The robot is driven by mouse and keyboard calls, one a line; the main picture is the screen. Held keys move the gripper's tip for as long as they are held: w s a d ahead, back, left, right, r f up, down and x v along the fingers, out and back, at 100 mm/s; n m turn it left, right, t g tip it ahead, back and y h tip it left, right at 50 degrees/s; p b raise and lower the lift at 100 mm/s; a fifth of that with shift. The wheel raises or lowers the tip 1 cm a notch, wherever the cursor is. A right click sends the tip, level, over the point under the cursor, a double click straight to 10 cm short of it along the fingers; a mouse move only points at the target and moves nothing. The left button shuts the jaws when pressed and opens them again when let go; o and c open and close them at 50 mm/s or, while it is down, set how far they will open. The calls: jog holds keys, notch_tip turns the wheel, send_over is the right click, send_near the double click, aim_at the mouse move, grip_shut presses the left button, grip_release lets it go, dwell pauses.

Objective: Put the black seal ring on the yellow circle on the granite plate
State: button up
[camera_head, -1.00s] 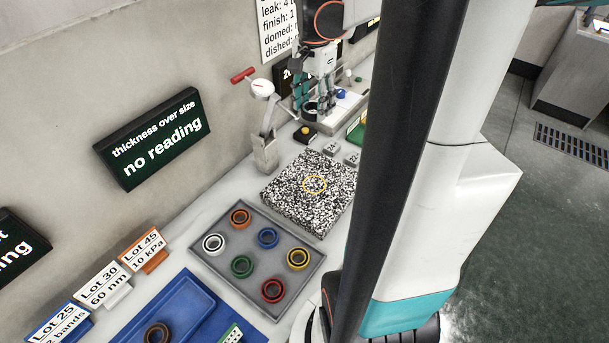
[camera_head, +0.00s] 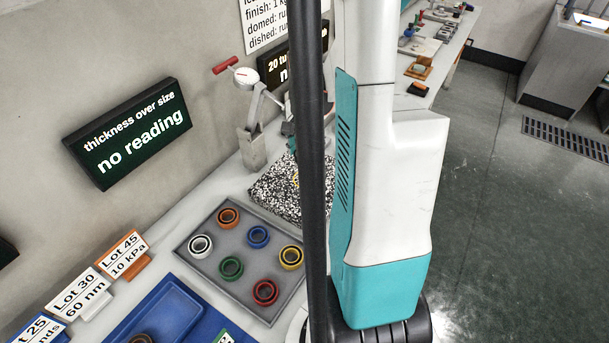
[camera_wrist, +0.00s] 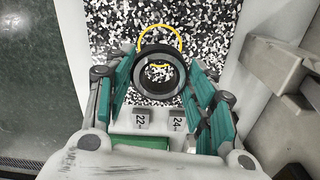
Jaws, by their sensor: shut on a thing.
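In the wrist view my gripper (camera_wrist: 159,84) is shut on the black seal ring (camera_wrist: 138,73), its teal fingers on either side of it. Below the ring in that view is the speckled granite plate (camera_wrist: 105,30) with the yellow circle (camera_wrist: 160,28). The ring overlaps the near part of the circle, and yellow shows through its hole. I cannot tell whether the ring touches the plate. In the head view the granite plate (camera_head: 270,190) is partly hidden by my arm, and only a bit of the yellow circle shows. The ring is hidden there.
A grey tray (camera_head: 213,253) of several coloured rings lies before the plate. A gauge stand (camera_head: 251,148) rises beside the plate's far left. A blue tray (camera_head: 160,318) lies nearer.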

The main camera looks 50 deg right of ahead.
aim_at(305, 179)
notch_tip(305, 179, down, 8)
jog(key=b, duration=0.2)
jog(key=shift+f+b, duration=0.1)
jog(key=shift+b, duration=0.2)
jog(key=shift+f, duration=0.1)
jog(key=o, duration=1.1)
jog(key=shift+c, duration=0.2)
notch_tip(305, 179, up, 12)
jog(key=p, duration=0.4)
